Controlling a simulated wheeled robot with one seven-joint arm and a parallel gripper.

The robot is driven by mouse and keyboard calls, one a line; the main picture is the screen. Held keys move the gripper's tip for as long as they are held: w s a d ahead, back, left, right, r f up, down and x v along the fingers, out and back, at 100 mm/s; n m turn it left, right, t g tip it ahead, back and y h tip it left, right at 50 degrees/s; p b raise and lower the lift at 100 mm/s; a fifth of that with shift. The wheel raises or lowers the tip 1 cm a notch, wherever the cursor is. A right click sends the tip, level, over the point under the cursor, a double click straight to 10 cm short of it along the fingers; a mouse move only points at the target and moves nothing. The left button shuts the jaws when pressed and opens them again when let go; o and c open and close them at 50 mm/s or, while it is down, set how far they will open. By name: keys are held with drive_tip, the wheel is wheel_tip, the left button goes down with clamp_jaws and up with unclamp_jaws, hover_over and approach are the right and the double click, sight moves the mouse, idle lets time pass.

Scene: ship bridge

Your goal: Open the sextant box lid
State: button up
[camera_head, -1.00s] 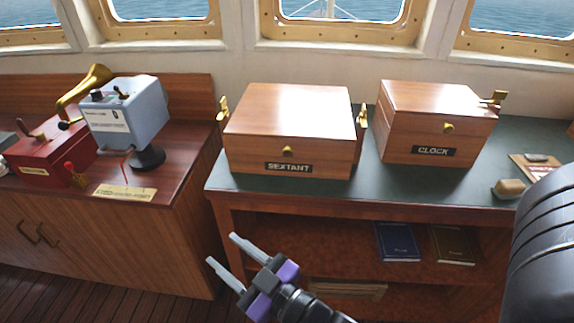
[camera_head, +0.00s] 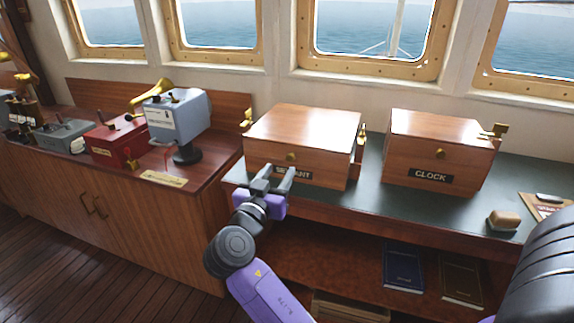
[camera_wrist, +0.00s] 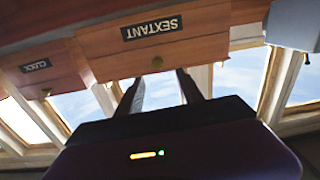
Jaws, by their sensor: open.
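The sextant box (camera_head: 302,145) is a brown wooden box with a closed lid, a small brass knob (camera_head: 291,156) on its front and a black SEXTANT label below the knob. It sits on the green-topped table. My gripper (camera_head: 274,178) is open and empty, in front of the box's lower left front, and its fingers partly cover the label. In the wrist view the picture is upside down; the box front (camera_wrist: 148,45), its knob (camera_wrist: 157,62) and label show beyond my open fingers (camera_wrist: 160,90). I cannot tell whether the fingers touch the box.
The clock box (camera_head: 440,150) stands to the right, with a gap between. Brass fittings stick up beside both boxes. Books lie on the shelf below. A cabinet with a blue-grey device (camera_head: 177,115) stands left.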

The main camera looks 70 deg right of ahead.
sight(289, 158)
drive_tip(key=shift+w+d+f+p, duration=0.15)
drive_tip(key=shift+d+p, duration=0.2)
drive_tip(key=shift+d, duration=1.6)
drive_tip(key=shift+w+d+p, duration=0.1)
drive_tip(key=shift+d+p, duration=0.25)
drive_tip(key=shift+d, duration=1.55)
drive_tip(key=shift+m, duration=0.3)
clamp_jaws()
